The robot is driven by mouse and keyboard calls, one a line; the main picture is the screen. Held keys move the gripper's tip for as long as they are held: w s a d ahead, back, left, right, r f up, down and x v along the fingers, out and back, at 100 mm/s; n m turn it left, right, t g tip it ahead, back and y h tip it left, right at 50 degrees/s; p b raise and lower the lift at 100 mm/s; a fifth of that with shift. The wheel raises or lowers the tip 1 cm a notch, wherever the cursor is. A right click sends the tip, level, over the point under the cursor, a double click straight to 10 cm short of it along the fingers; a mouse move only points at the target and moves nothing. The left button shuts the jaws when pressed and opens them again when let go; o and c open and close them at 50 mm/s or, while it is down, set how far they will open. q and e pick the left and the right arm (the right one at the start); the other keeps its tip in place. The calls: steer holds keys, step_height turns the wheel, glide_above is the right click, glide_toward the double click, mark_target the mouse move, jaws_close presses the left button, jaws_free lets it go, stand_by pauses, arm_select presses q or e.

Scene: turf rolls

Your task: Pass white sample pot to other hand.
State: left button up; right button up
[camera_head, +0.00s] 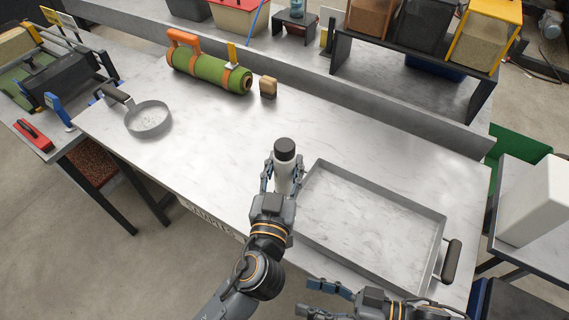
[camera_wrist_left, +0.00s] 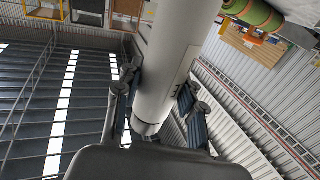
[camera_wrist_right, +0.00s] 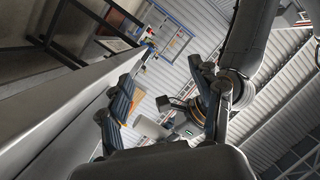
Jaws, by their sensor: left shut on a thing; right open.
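The white sample pot (camera_head: 285,173) is a white cylinder with a black lid. It stands roughly upright above the front part of the bench. My left gripper (camera_head: 283,181) is shut on it, one finger on each side. In the left wrist view the pot (camera_wrist_left: 172,65) fills the space between the fingers, its lid out of frame. My right gripper (camera_head: 318,299) is open and empty, low at the front edge, to the right of and nearer than the pot. In the right wrist view, a small white cylinder (camera_wrist_right: 150,128), seemingly the pot, shows beyond the open fingers.
A grey tray (camera_head: 441,245) with dark handle lies just right of the pot. A dark shelf (camera_head: 400,76) stands behind. The bench's middle is clear.

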steer(key=s+f+n+g+h, duration=0.15)
steer(key=s+f+h, duration=0.35)
steer(key=f, duration=0.8)
steer(key=s+f+n+g+h, duration=0.15)
steer(key=s+f+h, duration=0.3)
steer(key=f, duration=0.75)
steer(key=w+d+f+m+h, duration=0.2)
steer(key=w+d+f+h, duration=0.2)
steer(key=d+f, duration=0.85)
steer(key=s+d+f+m+g+h, duration=0.1)
steer(key=s+d+f+m, duration=0.3)
steer(key=s+f, duration=0.4)
steer(key=shift+s+d+f+m+g+h, duration=0.2)
steer(key=shift+s+m+g+h, duration=0.25)
steer(key=shift+s, duration=0.25)
